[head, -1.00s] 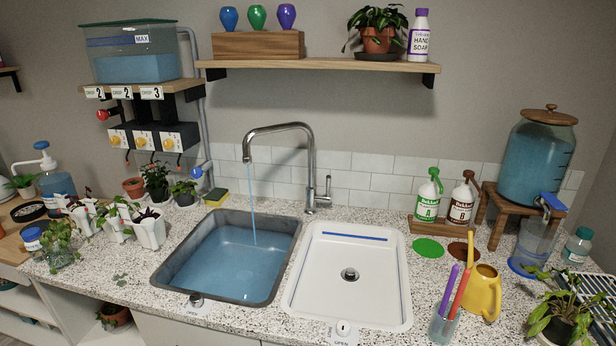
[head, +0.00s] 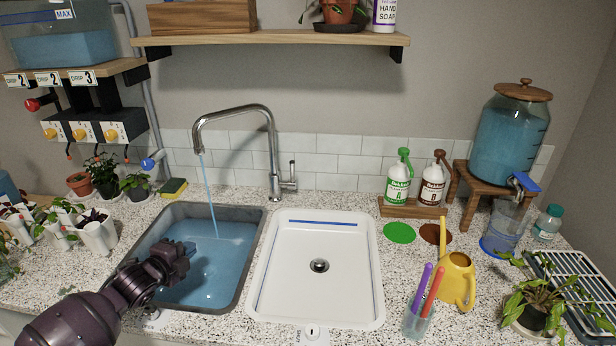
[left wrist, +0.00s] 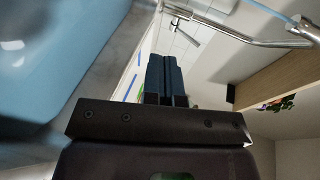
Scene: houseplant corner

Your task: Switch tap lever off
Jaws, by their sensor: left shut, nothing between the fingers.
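The chrome tap (head: 272,150) stands behind the two basins, and a stream of water runs from its spout into the left basin. Its lever (head: 292,172) sticks up on the right side of the tap body. My left gripper (head: 188,250) is over the left basin, shut and empty, in front of and to the left of the tap, apart from it. In the left wrist view the shut fingers (left wrist: 166,80) point towards the tiles, with the tap (left wrist: 245,38) beyond them. My right gripper is not in view.
The left basin (head: 245,235) holds blue water. The white right basin (head: 330,290) is empty. A sponge (head: 173,188) lies left of the tap. A wooden shelf (head: 270,41) runs above the tap.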

